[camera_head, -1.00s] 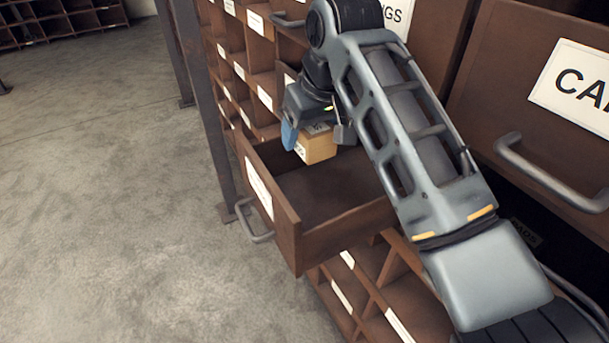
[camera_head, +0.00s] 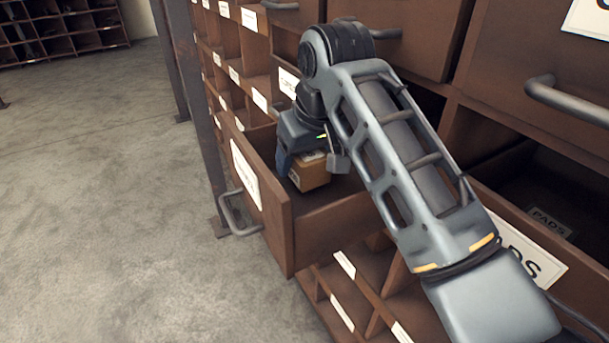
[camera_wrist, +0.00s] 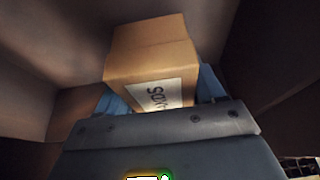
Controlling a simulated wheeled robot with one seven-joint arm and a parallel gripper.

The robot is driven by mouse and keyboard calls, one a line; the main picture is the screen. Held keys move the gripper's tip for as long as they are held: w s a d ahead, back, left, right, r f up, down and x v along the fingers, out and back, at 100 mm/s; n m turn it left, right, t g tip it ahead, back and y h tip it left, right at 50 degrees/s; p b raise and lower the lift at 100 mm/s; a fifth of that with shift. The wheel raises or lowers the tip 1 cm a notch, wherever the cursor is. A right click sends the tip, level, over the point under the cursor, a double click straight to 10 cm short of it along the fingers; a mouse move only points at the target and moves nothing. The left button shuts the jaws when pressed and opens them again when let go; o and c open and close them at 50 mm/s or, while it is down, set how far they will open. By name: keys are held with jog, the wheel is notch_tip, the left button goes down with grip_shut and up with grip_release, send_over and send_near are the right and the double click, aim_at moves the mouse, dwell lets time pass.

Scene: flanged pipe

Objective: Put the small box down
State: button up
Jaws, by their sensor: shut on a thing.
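The small box (camera_head: 310,172) is tan cardboard with a white label. In the head view it is in my gripper (camera_head: 308,163), inside the open drawer (camera_head: 338,226). In the wrist view the box (camera_wrist: 152,60) fills the upper middle, its printed label facing the camera, between the blue fingers (camera_wrist: 160,94) of my gripper. The gripper is shut on it. The underside of the box is hidden, so I cannot tell whether it touches the drawer floor.
The drawer has a grey handle (camera_head: 238,215) and a white label on its front. Labelled pigeonholes (camera_head: 245,60) stand behind it. Another open drawer with a pads label (camera_head: 549,222) is at the right. Bare floor (camera_head: 100,200) lies at the left.

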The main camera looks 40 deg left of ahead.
notch_tip(320, 180, down, 3)
jog(key=shift+f+b, duration=0.1)
jog(key=shift+b, duration=1.15)
jog(key=shift+r, duration=0.2)
jog(key=o, duration=1.3)
jog(key=shift+f, duration=0.15)
jog(key=p+v, duration=0.2)
jog(key=v, duration=1)
jog(key=shift+d, duration=0.1)
